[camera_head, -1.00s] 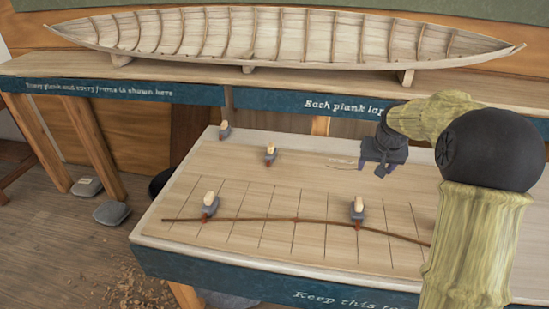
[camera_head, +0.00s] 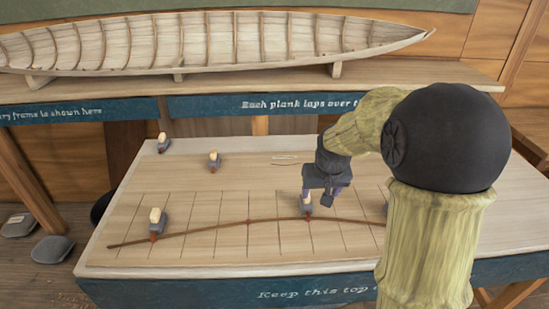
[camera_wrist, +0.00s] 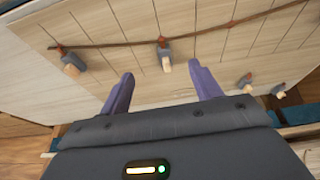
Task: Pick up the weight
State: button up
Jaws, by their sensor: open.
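Several small grey weights with cream knobs sit on the sloping wooden board (camera_head: 190,190). One weight (camera_head: 306,207) stands at the thin brown batten (camera_head: 250,222), partly hidden behind my gripper (camera_head: 327,196). In the wrist view a weight (camera_wrist: 165,58) lies beyond and between my two purple fingertips (camera_wrist: 165,76), which are apart with nothing between them. Another weight (camera_head: 156,222) is at the batten's left part. Two more, one at the upper left (camera_head: 162,143) and one nearby (camera_head: 214,162), stand off the batten. A further one is mostly hidden by my arm.
A planked model hull (camera_head: 200,45) rests on a shelf (camera_head: 400,75) behind the board. Dark blue lettered panels edge the shelf and the board front (camera_head: 220,290). Grey stone-like lumps (camera_head: 52,249) lie on the floor at left. The board's middle left is clear.

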jog(key=s+f+g, duration=0.1)
jog(key=s+f, duration=0.3)
jog(key=s, duration=1.4)
jog(key=shift+f, duration=0.2)
jog(key=shift+d, duration=0.1)
jog(key=shift+c, duration=0.2)
